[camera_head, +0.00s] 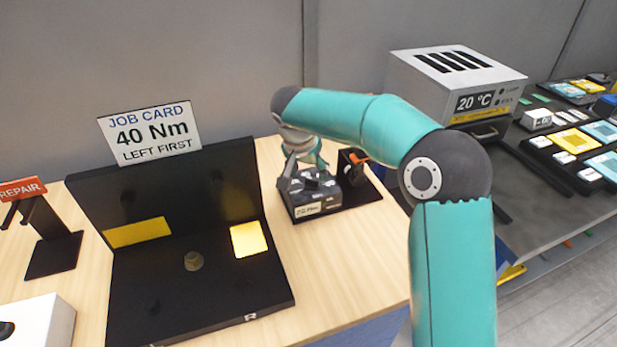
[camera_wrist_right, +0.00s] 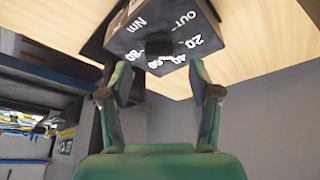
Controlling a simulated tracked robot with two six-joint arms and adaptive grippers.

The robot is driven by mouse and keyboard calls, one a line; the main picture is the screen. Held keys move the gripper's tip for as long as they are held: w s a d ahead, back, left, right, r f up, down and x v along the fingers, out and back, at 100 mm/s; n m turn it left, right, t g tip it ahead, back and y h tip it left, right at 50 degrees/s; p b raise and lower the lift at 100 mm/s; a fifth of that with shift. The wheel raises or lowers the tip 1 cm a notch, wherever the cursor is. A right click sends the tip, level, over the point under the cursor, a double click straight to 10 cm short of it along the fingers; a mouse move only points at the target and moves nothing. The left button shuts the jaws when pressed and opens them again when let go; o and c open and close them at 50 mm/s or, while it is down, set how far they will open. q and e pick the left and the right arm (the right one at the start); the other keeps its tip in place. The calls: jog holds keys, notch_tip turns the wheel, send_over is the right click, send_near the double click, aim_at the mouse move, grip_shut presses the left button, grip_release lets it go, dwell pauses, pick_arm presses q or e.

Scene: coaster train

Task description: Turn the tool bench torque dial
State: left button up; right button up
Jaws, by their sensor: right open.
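The torque dial unit (camera_head: 312,194) is a dark box on a black base on the wooden bench, partly hidden under my right arm. In the right wrist view its face (camera_wrist_right: 170,25) shows the markings Nm, OUT, 20, 40, 60 and 80 around a dark round knob (camera_wrist_right: 159,46). My right gripper (camera_head: 300,172) is at the unit; in the wrist view its fingers (camera_wrist_right: 158,80) are apart, one on each side below the knob, with nothing between them. Whether they touch the unit cannot be told. A job card (camera_head: 150,133) reads "40 Nm LEFT FIRST". My left gripper is not in view.
A black fixture (camera_head: 180,315) with yellow patches and a round stud stands left of the unit. A REPAIR stand (camera_head: 50,250) and white box (camera_head: 40,322) are at far left. A grey oven (camera_head: 425,85) reading 20 °C and a parts table are at right.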

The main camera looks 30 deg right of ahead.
aim_at(311, 179)
jog(key=shift+x, duration=2.2)
jog(key=c, duration=1.1)
jog(key=shift+a, duration=0.1)
jog(key=shift+c, duration=0.3)
